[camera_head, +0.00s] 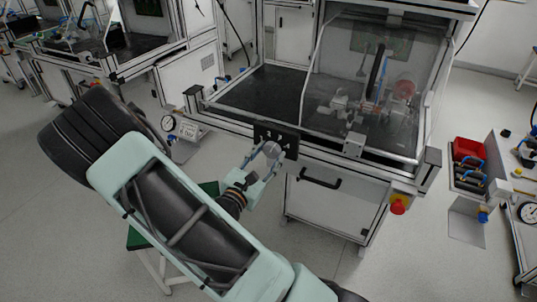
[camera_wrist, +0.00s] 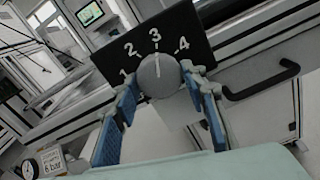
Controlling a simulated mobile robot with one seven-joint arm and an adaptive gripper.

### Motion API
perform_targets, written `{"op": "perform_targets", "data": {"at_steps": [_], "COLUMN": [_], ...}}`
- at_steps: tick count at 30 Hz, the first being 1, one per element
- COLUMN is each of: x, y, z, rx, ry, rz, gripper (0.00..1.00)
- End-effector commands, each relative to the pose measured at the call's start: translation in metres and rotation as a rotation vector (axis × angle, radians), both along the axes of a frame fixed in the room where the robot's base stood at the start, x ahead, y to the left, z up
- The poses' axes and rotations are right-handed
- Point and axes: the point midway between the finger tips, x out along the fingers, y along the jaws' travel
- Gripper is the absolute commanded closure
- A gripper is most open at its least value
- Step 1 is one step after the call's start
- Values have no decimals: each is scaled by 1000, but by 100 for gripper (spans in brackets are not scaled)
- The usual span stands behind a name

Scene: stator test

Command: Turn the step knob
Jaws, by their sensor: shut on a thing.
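The step knob (camera_wrist: 160,76) is a round grey knob on a black panel (camera_wrist: 195,25) with the white numbers 1 to 4. A light pointer line on the knob points up towards the 3. My gripper (camera_wrist: 158,80) has its blue-padded fingers on the left and right sides of the knob, closed on it. In the head view the knob (camera_head: 272,149) shows small between my fingertips, in front of the panel (camera_head: 288,138) on the bench's front edge. My gripper (camera_head: 269,155) reaches it from the lower left, and my arm covers the floor there.
A clear-walled test bench (camera_head: 360,90) stands behind the panel. A black handle (camera_head: 320,179) is on the cabinet below, and a red emergency button (camera_head: 398,205) is at its right corner. A gauge (camera_head: 168,123) is to the left. A red bin (camera_head: 468,150) is to the right.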

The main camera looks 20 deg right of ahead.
Motion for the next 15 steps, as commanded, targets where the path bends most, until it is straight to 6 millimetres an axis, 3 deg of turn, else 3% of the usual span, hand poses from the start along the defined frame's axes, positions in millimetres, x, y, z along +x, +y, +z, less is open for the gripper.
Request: {"op": "perform_targets", "data": {"at_steps": [15], "x": [-1], "y": [-1], "z": [5], "rx": [-195], "ry": [251], "rz": [-1], "gripper": [85]}}
